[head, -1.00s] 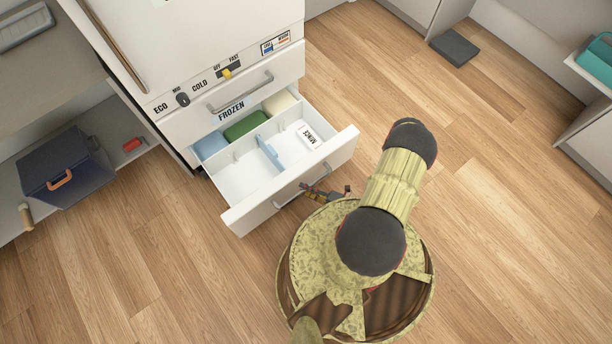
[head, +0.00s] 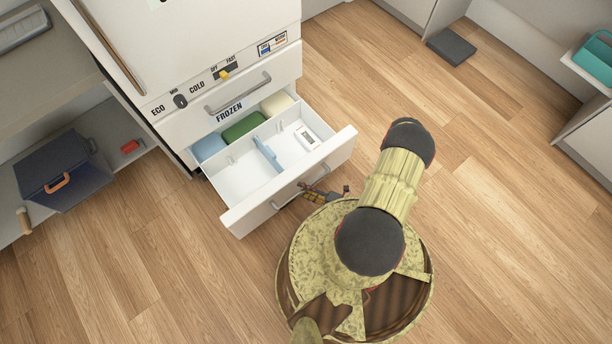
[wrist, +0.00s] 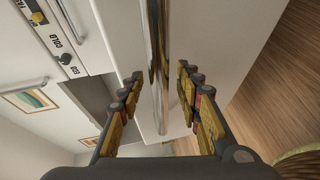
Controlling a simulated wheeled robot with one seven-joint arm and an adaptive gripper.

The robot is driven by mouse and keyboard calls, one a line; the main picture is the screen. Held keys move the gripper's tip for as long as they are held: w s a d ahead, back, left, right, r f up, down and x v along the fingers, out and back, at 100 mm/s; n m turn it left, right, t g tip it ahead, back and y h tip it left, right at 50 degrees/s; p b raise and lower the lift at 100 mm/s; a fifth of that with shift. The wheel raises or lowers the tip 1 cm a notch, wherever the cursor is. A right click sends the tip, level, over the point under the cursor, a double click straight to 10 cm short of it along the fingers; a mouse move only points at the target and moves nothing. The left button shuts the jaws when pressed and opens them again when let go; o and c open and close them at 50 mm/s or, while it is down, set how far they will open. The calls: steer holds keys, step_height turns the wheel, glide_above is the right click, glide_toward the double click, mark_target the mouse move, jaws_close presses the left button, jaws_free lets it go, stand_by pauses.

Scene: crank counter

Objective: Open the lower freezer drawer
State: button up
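The lower freezer drawer (head: 288,183) under the FROZEN label stands pulled well out, with its inside showing. It holds a blue block, a green block, a cream block and a white pack (head: 307,137), split by a blue divider. The drawer's bar handle (head: 283,200) is on its front face and partly hidden by my gripper (head: 322,193). In the wrist view the handle (wrist: 158,60) runs between the fingers of my gripper (wrist: 160,74). A gap shows on each side of the bar, so the fingers are open around it.
A closed upper drawer with its own handle (head: 238,93) is above. An open shelf with a dark bin (head: 62,170) and a red item (head: 130,146) stands at left. A dark flat block (head: 452,46) lies at the back. Wood floor is clear at right.

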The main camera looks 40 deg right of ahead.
steer(key=shift+s, duration=0.1)
steer(key=v, duration=1.2)
steer(key=shift+d, duration=0.1)
stand_by(0.5)
